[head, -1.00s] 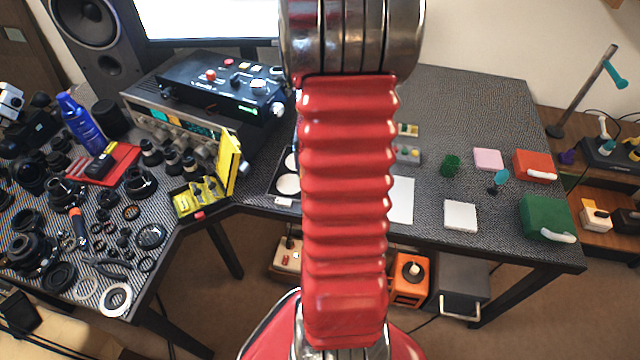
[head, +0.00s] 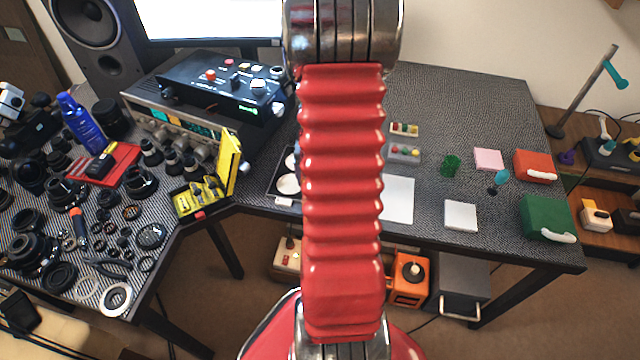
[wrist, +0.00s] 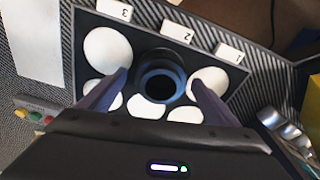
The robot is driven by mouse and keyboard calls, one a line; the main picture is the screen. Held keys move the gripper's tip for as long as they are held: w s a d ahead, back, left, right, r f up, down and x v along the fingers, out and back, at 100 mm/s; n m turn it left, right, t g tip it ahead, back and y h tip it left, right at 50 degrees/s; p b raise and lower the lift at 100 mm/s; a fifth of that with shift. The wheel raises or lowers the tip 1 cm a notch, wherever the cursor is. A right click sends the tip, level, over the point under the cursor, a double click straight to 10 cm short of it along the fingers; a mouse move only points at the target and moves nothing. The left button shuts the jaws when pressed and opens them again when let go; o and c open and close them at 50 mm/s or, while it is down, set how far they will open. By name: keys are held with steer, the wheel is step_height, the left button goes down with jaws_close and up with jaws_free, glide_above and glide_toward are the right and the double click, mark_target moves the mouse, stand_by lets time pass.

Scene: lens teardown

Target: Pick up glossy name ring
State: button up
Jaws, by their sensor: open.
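In the wrist view a round dark piece with a glossy bluish rim and a dark centre (wrist: 161,84) sits over a black tray (wrist: 232,86) with several white round spots. I cannot tell for sure whether this piece is the glossy name ring. My gripper (wrist: 160,82) is open, with one finger on each side of the piece; contact is not clear. In the head view my arm hides the gripper and most of the tray. A flat black ring with pale lettering (head: 151,236) lies on the left table among lens parts.
White tabs numbered 1 to 3 line the tray's edge; tab 2 (wrist: 178,32) is in the middle. A yellow open case (head: 200,198) stands left of the tray. White pads (head: 461,215) and a green box (head: 548,218) lie to the right.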

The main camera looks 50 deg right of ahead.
steer(key=shift+c, duration=0.3)
steer(key=c, duration=1.1)
steer(key=shift+r, duration=0.15)
step_height(320, 180, up, 10)
steer(key=shift+w, duration=0.1)
stand_by(0.6)
